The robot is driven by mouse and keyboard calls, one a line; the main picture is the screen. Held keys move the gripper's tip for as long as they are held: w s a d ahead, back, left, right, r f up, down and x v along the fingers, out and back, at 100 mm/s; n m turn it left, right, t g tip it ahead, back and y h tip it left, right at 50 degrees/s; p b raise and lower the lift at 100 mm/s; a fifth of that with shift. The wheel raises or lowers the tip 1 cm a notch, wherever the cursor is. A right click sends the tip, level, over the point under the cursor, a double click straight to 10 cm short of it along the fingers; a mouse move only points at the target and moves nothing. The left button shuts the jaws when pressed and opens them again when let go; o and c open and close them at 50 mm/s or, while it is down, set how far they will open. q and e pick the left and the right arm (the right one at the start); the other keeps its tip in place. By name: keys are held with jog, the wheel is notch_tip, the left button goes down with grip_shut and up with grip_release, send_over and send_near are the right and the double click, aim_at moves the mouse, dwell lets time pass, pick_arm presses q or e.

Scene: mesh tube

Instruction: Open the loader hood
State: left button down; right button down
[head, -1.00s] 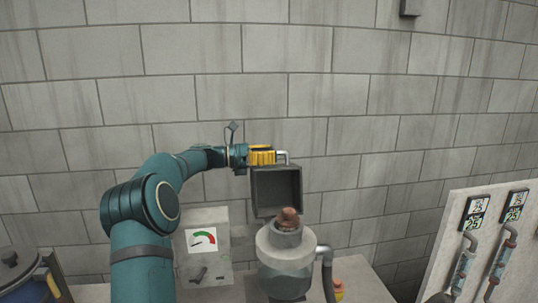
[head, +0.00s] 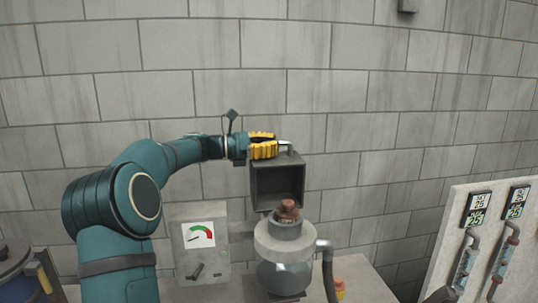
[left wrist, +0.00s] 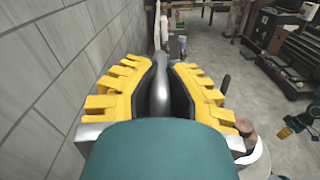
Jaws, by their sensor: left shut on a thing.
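The loader hood (head: 277,183) is a dark grey open box in the head view. It is swung up on edge, its hollow side facing me, above and behind the loader's round grey body (head: 286,245). A brown lump (head: 288,210) shows in the loader's mouth. My left gripper (head: 274,148) is at the hood's upper edge, its yellow fingers shut on the bent metal handle (head: 287,145). In the left wrist view the grey handle (left wrist: 159,90) lies between the fingers. A teal and yellow part, seemingly my right gripper (left wrist: 285,131), shows small there; its fingers are unclear.
A grey box with a colored dial (head: 199,235) stands left of the loader. A hose (head: 328,270) runs down its right side. A panel with gauges (head: 500,215) stands at far right. A block wall (head: 400,100) is close behind; the space above the hood is clear.

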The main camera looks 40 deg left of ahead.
pick_arm(q)
jog(key=shift+s+d, duration=0.2)
jog(key=shift+d, duration=0.05)
jog(key=c, duration=0.9)
grip_release()
jog(key=shift+c, duration=0.2)
jog(key=shift+a, duration=0.1)
jog(key=v, duration=1.2)
jog(key=shift+r, duration=0.1)
